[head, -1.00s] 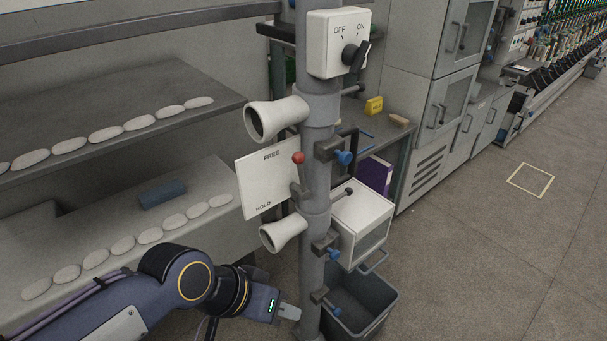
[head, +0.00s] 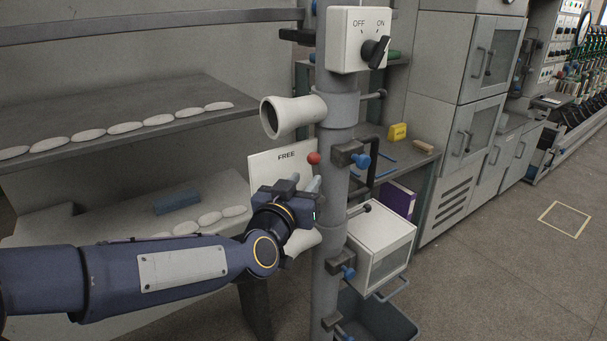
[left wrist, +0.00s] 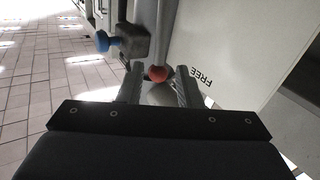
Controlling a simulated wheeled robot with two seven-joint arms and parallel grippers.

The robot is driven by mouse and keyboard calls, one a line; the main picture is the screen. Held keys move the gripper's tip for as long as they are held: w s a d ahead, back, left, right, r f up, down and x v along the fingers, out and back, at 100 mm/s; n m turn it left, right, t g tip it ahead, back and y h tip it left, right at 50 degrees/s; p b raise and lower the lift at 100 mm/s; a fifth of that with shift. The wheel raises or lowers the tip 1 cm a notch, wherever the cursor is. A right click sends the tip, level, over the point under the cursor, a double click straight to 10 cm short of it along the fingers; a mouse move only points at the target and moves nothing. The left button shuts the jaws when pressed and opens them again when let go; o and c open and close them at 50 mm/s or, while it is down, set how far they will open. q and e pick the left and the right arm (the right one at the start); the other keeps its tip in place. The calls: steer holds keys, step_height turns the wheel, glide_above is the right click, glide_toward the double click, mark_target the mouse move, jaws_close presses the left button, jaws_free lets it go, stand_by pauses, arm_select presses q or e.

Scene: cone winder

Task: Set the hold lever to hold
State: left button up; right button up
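The hold lever's red knob (head: 313,158) is beside the grey post, near the FREE word at the top of the white plate (head: 273,157). The plate's lower part and the HOLD word are hidden behind my left gripper (head: 304,184). The gripper is just below the knob, its fingers pointing up toward it. In the left wrist view, the two fingers (left wrist: 160,84) are apart, and the red knob (left wrist: 157,73) shows between them near the tips. I cannot tell if they touch the lever. My right gripper is not in view.
The grey post (head: 340,200) carries an OFF/ON switch box (head: 358,40), a white funnel (head: 292,115) and clamps with blue knobs (head: 362,161). A white box (head: 379,245) and a bin stand right of it. Shelves with several pale oval pieces (head: 122,127) are at left.

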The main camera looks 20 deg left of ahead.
mark_target(314, 171)
arm_select(q)
steer(key=w, duration=0.6)
steer(key=shift+w+d+p, duration=0.3)
steer(key=shift+d, duration=0.05)
jaws_close()
